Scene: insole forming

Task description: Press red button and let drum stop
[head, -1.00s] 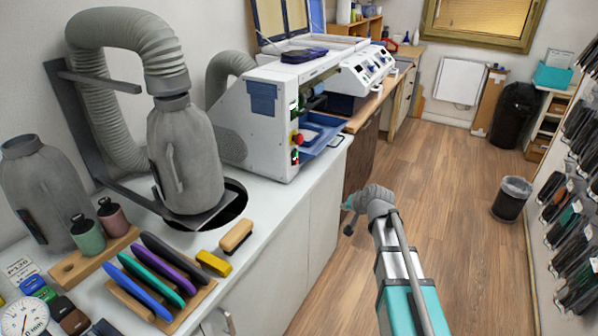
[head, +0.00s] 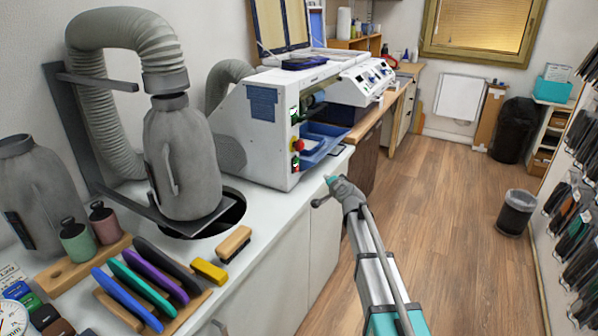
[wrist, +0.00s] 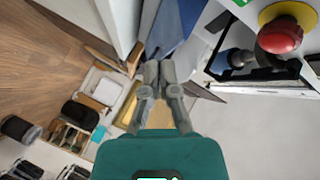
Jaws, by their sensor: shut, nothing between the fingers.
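The red button (head: 297,145) sits on a yellow base on the end face of the white machine (head: 262,125). In the wrist view the red button (wrist: 280,36) is large at the upper right, right of my fingertips and apart from them. My gripper (wrist: 160,72) is shut and empty. In the head view my gripper (head: 322,190) is low in front of the machine, below and right of the button, in free air. A dark bluish roller (head: 314,99), perhaps the drum, shows in the machine's opening. I cannot tell whether it turns.
A blue tray (head: 318,145) juts from the machine beside the button. A grey hose and bottle-shaped body (head: 183,160) stand on the white counter, with brushes and coloured blocks in front. A black waste bin (head: 515,212) stands on the wooden floor. The aisle is clear.

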